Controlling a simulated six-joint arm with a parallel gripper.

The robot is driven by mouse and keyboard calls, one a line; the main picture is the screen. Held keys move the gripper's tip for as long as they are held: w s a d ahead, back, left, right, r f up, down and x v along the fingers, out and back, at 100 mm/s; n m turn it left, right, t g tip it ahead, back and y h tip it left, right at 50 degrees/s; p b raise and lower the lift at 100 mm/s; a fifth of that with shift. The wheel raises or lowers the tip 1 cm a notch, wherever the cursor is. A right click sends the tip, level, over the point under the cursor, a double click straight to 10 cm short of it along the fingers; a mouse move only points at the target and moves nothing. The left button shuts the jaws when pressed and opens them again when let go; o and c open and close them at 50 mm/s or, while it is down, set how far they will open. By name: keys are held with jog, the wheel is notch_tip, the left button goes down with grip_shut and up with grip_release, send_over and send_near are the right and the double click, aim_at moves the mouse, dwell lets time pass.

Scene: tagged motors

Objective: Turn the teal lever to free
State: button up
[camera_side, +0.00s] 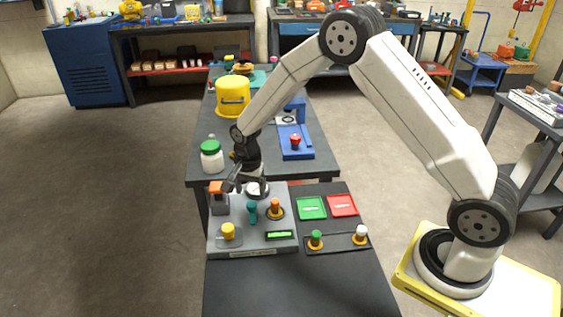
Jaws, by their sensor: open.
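The teal lever (252,212) stands upright on the grey control panel (268,246), left of an orange-topped knob (275,206). My gripper (231,187) is above the back left part of the panel, pointing down and to the left. It is open, with nothing seen between its fingers. It is apart from the teal lever, behind it and to its left in the picture. The lever's position markings are too small to read.
The panel also has an orange and grey block (217,196), a yellow knob (228,231) and a lit green display (279,235). A green-lidded jar (211,156) and yellow pot (232,97) stand behind.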

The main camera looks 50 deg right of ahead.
aim_at(252, 203)
jog(key=shift+r, duration=1.6)
jog(key=shift+s+r, duration=0.1)
jog(key=shift+s+r, duration=0.15)
jog(key=s+r+n+t, duration=0.1)
jog(key=s+r+n, duration=0.2)
jog(key=s+n, duration=0.3)
jog(key=s+r+n+t, duration=0.1)
jog(key=s+r+n, duration=0.2)
jog(key=s+n, duration=0.4)
jog(key=s, duration=0.6)
jog(key=shift+s+r+n+t, duration=0.2)
jog(key=shift+s+n+t, duration=0.1)
jog(key=shift+s, duration=0.1)
